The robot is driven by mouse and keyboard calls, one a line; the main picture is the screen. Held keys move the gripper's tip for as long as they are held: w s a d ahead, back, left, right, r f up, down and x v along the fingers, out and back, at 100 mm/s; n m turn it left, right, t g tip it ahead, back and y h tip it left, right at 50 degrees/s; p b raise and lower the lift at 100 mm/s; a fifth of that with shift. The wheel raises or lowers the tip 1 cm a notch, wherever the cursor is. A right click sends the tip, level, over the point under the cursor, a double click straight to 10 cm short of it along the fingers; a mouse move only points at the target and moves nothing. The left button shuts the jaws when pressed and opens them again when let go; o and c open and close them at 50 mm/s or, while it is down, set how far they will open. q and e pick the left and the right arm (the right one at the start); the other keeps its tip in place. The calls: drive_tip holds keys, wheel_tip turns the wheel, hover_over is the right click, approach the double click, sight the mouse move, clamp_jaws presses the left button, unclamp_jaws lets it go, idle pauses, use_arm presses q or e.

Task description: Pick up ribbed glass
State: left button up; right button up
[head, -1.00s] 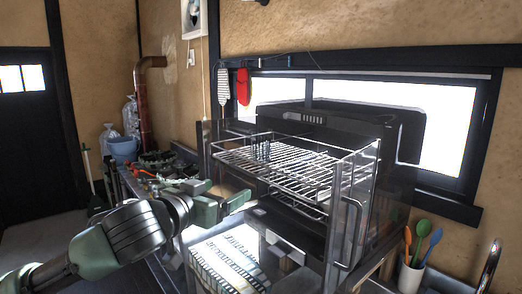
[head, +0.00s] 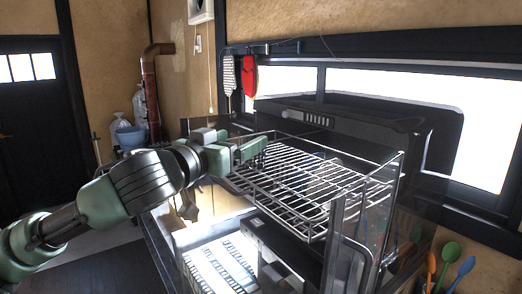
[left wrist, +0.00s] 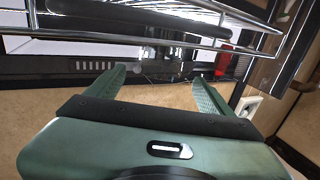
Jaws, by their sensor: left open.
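In the head view, my left gripper (head: 254,149) is at the left end of the raised wire rack (head: 300,190), at about its height. In the left wrist view, its two green fingers (left wrist: 158,77) are spread apart. A dark, see-through shape, possibly the ribbed glass (left wrist: 160,62), shows beyond and between the fingertips. It does not appear gripped. In the head view, the gripper hides most of the spot where the glass appeared earlier, so I cannot make it out clearly there. My right gripper is not in view.
The rack sits in an open dishwasher-like metal frame with glass side panels (head: 385,215). A lower white slatted rack (head: 222,268) lies beneath. A red mitt (head: 250,76) hangs on the wall behind. Colourful spoons (head: 448,262) stand at lower right.

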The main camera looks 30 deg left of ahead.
sight(245, 136)
use_arm(q)
drive_tip(key=shift+w+r+p, duration=0.3)
drive_tip(key=shift+r+p, duration=0.05)
drive_tip(key=shift+p, duration=0.35)
drive_tip(key=shift+w, duration=0.3)
drive_tip(key=w+p, duration=0.2)
drive_tip(key=w, duration=0.1)
drive_tip(key=w+p, duration=0.1)
drive_tip(key=shift+w+a+f+p, duration=0.1)
drive_tip(key=shift+w+f+p, duration=0.2)
drive_tip(key=shift+w, duration=0.05)
drive_tip(key=shift+w+f, duration=0.1)
drive_tip(key=shift+w, duration=0.1)
drive_tip(key=shift+f, duration=0.1)
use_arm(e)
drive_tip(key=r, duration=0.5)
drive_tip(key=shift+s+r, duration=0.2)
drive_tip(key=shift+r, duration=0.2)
use_arm(q)
drive_tip(key=c, duration=1.6)
